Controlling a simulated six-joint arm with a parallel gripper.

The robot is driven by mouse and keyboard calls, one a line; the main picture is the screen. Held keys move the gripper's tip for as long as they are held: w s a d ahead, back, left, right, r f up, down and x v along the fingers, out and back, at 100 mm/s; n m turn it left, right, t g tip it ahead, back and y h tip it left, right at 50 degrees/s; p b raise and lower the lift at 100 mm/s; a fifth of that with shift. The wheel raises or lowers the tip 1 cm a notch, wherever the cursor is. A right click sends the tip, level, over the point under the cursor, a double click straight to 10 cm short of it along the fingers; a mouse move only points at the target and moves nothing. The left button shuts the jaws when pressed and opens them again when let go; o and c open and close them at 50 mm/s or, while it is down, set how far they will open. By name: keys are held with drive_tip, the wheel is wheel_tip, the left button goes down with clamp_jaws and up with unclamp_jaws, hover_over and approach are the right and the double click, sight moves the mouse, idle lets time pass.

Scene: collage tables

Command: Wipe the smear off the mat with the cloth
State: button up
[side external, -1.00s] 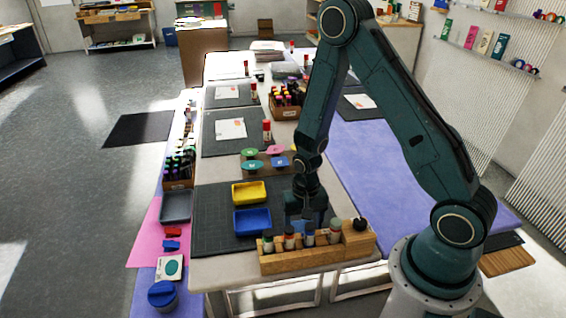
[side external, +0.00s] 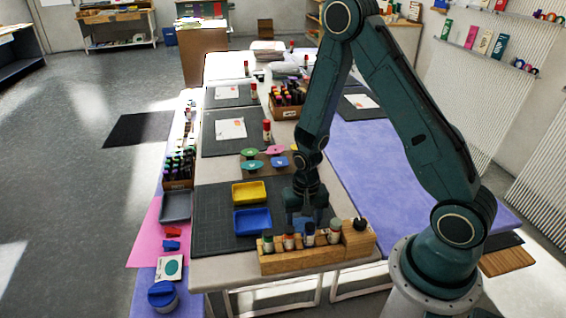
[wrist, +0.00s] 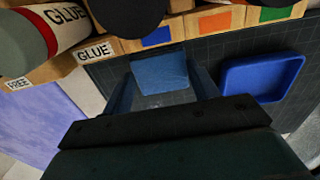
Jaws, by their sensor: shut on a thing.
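The dark gridded mat (side external: 212,222) lies on the near end of the table. My gripper (side external: 309,214) is low over its right part, behind the wooden rack. In the wrist view my gripper (wrist: 166,88) is shut on the blue cloth (wrist: 158,70), which shows between the two fingers. The cloth is mostly hidden by the gripper and rack in the side view. A pale greyish patch (wrist: 166,99) shows just below the cloth in the wrist view; I cannot tell whether it is the smear. No clear smear shows in the side view.
A wooden rack (side external: 290,262) with glue bottles stands along the near edge, close to my gripper. A blue tray (side external: 252,222) and a yellow tray (side external: 249,192) sit on the mat to the left. The mat's left strip is clear.

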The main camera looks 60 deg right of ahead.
drive_tip(key=shift+r, duration=2)
drive_tip(key=shift+o, duration=1)
drive_tip(key=shift+c, duration=1.3)
drive_tip(key=shift+w+d, duration=0.35)
drive_tip(key=shift+d, duration=0.9)
drive_tip(key=shift+w+d, duration=0.35)
drive_tip(key=shift+d, duration=0.85)
drive_tip(key=shift+w+d, duration=0.35)
drive_tip(key=shift+d, duration=0.9)
drive_tip(key=shift+f, duration=0.15)
drive_tip(key=shift+f, duration=1.95)
